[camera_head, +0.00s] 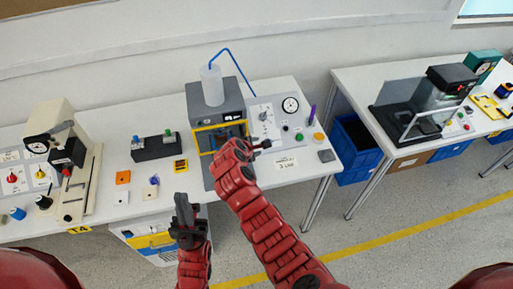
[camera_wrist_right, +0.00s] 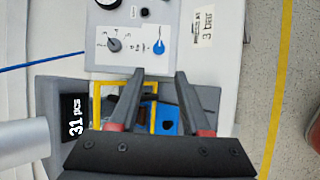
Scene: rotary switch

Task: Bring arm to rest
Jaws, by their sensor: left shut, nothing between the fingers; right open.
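My right arm reaches up over the middle table. Its gripper (camera_head: 262,146) is in front of the grey machine (camera_head: 202,103), beside the white switch panel (camera_head: 263,108). In the right wrist view this gripper (camera_wrist_right: 160,74) is open, with two dark fingers apart and nothing between them. Beyond the fingertips the panel carries a grey rotary knob (camera_wrist_right: 114,45) and a blue knob (camera_wrist_right: 159,47). The fingers look apart from both knobs. My left gripper (camera_head: 186,200) is shut and empty, pointing up in front of the table's front edge.
The table (camera_head: 308,168) also holds a black box with buttons (camera_head: 154,146) and a beige press (camera_head: 60,150) at left. A clear bottle (camera_head: 211,85) stands on the machine. Blue crates (camera_head: 355,140) sit between this table and the right one. The floor at lower right is clear.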

